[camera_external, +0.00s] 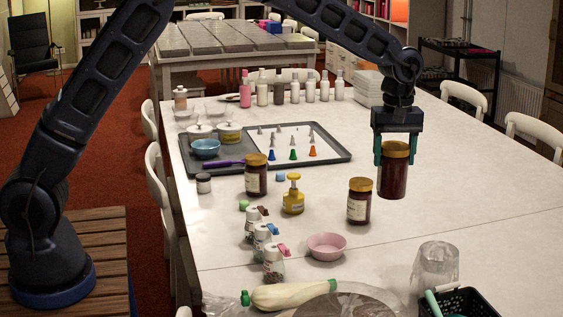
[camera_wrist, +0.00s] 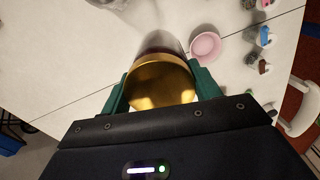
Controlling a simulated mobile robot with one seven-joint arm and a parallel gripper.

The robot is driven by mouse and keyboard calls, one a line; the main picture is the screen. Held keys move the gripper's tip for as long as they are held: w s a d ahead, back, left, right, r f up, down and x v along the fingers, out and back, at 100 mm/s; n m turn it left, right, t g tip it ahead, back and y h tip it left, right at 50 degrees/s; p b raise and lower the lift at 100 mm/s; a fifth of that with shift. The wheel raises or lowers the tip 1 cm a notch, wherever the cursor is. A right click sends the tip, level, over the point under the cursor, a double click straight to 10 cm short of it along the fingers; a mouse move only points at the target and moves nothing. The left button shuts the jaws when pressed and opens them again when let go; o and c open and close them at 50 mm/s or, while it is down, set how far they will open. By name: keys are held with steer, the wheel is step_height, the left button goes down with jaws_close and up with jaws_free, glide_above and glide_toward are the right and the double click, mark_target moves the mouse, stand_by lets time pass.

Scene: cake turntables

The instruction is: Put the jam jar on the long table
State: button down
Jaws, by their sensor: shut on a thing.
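A jam jar (camera_external: 393,180) with dark red contents and a gold lid is held upright by my gripper (camera_external: 396,160), right of the middle of the long white table (camera_external: 470,190). The green fingers are shut on either side of the jar near its lid. In the wrist view the gold lid (camera_wrist: 160,82) is between the fingers and hides most of the jar. I cannot tell for sure whether its base touches the table. Two similar gold-lidded jars stand on the table, one (camera_external: 359,204) just left of the held jar and another (camera_external: 256,177) further left.
A clear container (camera_external: 437,268) and black basket (camera_external: 462,302) are in front. The right side of the table is clear.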

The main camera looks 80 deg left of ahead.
steer(key=s+d+m, duration=0.1)
steer(key=s+d, duration=0.1)
steer(key=d, duration=0.4)
step_height(320, 180, down, 20)
stand_by(0.5)
steer(key=shift+f, duration=0.1)
steer(key=shift+c, duration=1.8)
jaws_free()
